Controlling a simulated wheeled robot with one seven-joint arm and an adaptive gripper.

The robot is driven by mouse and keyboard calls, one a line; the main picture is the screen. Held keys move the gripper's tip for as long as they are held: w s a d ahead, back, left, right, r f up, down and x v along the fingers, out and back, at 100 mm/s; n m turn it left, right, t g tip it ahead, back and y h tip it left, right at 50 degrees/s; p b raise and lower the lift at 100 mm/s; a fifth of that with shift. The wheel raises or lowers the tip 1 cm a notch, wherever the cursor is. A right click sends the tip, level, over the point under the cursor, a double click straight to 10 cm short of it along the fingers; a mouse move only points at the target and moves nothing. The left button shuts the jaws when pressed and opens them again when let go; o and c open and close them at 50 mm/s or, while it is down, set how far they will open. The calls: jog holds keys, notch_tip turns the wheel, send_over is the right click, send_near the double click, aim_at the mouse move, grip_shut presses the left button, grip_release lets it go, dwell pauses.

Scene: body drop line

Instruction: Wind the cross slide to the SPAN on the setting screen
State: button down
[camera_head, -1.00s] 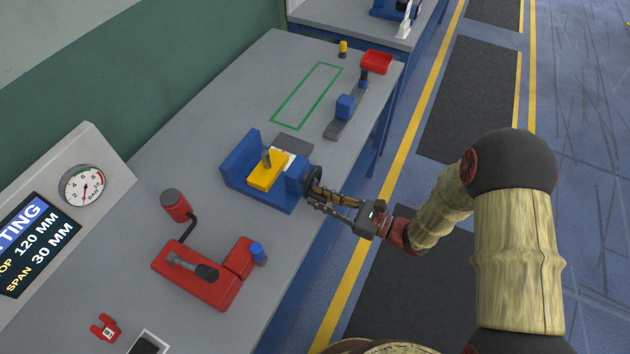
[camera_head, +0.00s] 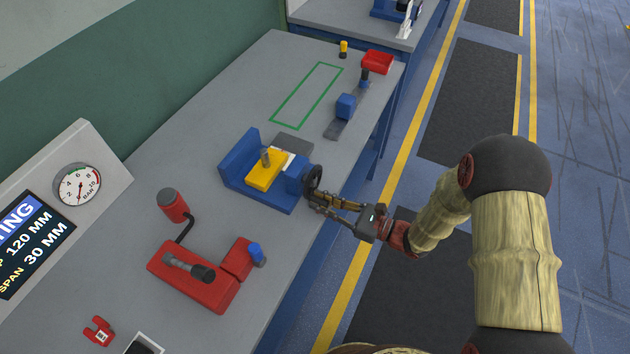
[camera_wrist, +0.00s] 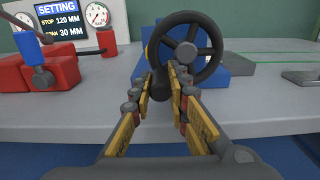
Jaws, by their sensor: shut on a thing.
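The cross slide is a blue fixture (camera_head: 240,178) on the grey bench, with a yellow block (camera_head: 266,170) on it and a dark handwheel on its right end. In the wrist view the spoked handwheel (camera_wrist: 186,48) faces me, with its dark crank knob (camera_wrist: 161,85) low on the left of the rim. My gripper (camera_head: 322,203) is at the wheel, its fingers shut on the knob; the gripper also fills the wrist view (camera_wrist: 160,88). The setting screen (camera_head: 30,243) reads 120 MM and SPAN 30 MM; the wrist view shows STOP 120 MM.
A red fixture with a crank (camera_head: 200,277) stands nearer on the bench. A pressure gauge (camera_head: 77,185) is beside the screen. A green outlined rectangle (camera_head: 308,95), a blue block (camera_head: 345,106) and a red tray (camera_head: 378,61) lie farther back. Yellow-lined floor is clear at right.

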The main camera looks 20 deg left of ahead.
jog(key=shift+w+d+f+b, duration=0.1)
jog(key=shift+w+f+b, duration=0.25)
jog(key=shift+w, duration=0.55)
jog(key=shift+w, duration=0.65)
jog(key=c, duration=2.1)
grip_release()
jog(key=shift+w+f, duration=0.1)
jog(key=o, duration=0.3)
jog(key=shift+f, duration=0.1)
jog(key=shift+o, duration=0.2)
jog(key=shift+s, duration=0.25)
jog(key=shift+d+f, duration=0.1)
jog(key=shift+d, duration=0.05)
